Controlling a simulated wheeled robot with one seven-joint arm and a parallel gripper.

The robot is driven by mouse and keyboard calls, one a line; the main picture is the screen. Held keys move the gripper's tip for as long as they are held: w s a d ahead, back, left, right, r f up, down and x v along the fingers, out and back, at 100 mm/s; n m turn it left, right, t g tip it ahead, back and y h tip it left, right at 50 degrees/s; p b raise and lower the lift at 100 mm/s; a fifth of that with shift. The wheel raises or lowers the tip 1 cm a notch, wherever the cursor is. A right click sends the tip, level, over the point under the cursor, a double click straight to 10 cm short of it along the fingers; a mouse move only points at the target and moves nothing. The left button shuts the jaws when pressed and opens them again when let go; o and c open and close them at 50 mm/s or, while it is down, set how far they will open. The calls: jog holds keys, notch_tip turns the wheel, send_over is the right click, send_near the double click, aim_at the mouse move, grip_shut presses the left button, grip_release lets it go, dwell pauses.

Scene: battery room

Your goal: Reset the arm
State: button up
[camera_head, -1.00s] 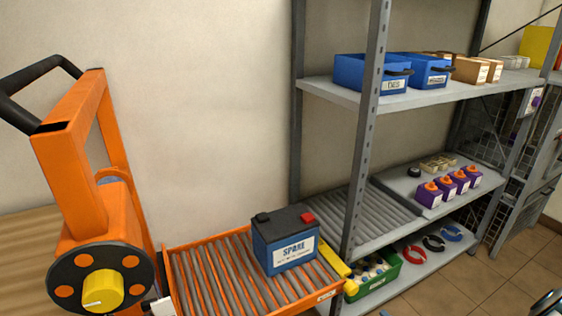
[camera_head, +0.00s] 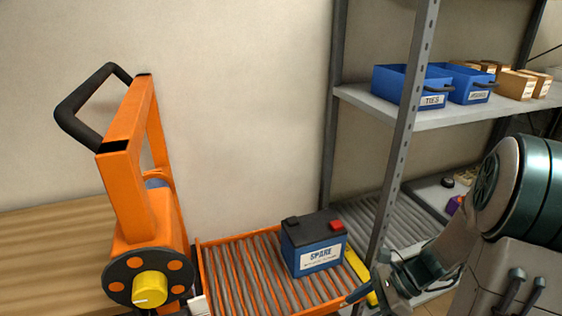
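My arm (camera_head: 520,190) comes in from the right edge, its large grey and dark green joint in front of the shelf. My gripper (camera_head: 372,290) is low in the picture, near the right front corner of the orange roller tray. Its fingers are small and partly cut off by the lower edge, so I cannot tell whether they are open or shut. I see nothing clearly held. The blue battery marked SPARE (camera_head: 313,245), with a dark top and a red terminal cap, stands upright on the roller tray (camera_head: 208,266), left of my gripper and apart from it.
An orange frame with a black handle and yellow knob (camera_head: 150,289) stands at left. The grey shelf rack (camera_head: 408,120) is at right, its post close to my gripper. Blue bins (camera_head: 412,85) and cardboard boxes (camera_head: 516,85) are on its upper shelf. The wall behind the tray is bare.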

jog(key=s+a+r+n+t+h+p, duration=0.1)
jog(key=s+r+n+h+p, duration=0.1)
jog(key=r+n, duration=0.6)
jog(key=s+a+r+n+t+h+p, duration=0.1)
jog(key=s+r+n+t+h+p, duration=0.1)
jog(key=s+r+n+h, duration=0.2)
notch_tip(320, 180, up, 5)
jog(key=n+h, duration=0.3)
jog(key=n, duration=0.4)
jog(key=shift+a+t, duration=0.15)
jog(key=shift+t, duration=0.15)
